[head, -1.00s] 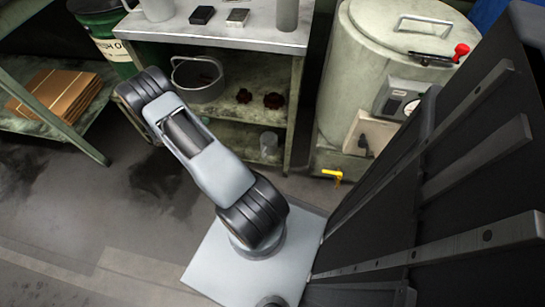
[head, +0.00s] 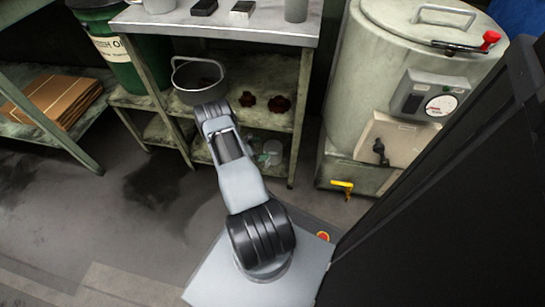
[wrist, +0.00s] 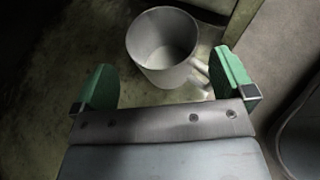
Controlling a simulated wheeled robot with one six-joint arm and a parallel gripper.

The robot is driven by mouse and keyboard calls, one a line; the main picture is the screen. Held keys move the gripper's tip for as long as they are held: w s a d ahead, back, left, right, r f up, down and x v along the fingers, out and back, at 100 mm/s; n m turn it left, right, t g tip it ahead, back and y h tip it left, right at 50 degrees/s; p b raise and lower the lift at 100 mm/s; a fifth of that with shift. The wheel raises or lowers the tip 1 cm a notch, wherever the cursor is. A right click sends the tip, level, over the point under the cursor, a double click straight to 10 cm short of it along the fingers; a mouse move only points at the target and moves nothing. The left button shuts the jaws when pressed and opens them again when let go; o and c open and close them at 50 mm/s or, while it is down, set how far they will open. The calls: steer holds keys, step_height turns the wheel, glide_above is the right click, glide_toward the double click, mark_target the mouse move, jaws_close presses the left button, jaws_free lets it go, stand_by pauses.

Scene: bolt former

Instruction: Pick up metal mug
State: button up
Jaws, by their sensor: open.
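The metal mug (wrist: 162,50) is grey and stands upright with its open top showing in the wrist view. Its handle points right and down, close to the right finger. My gripper (wrist: 166,75) is open, with green fingers either side of the mug's near part. The mug is ahead of the palm and not gripped; I cannot tell whether a finger touches the handle. In the head view the mug (head: 273,151) shows on the bottom shelf of the bench, partly behind my arm, which hides most of my gripper there.
The green-grey bench (head: 220,28) has a shelf above the mug, holding a grey bucket (head: 198,80) and dark red knobs (head: 280,104). A bench leg (wrist: 240,20) rises to the mug's right. A large pale drum (head: 400,70) stands at right. Floor at left is clear.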

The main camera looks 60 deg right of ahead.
mark_target(281, 146)
steer(key=b+x, duration=0.2)
steer(key=x, duration=0.2)
steer(key=shift+s+f, duration=0.15)
steer(key=shift+f, duration=0.1)
steer(key=shift+s+d+f+b, duration=0.1)
steer(key=shift+s+d+b, duration=0.2)
steer(key=shift+d+b, duration=0.15)
steer(key=c, duration=0.9)
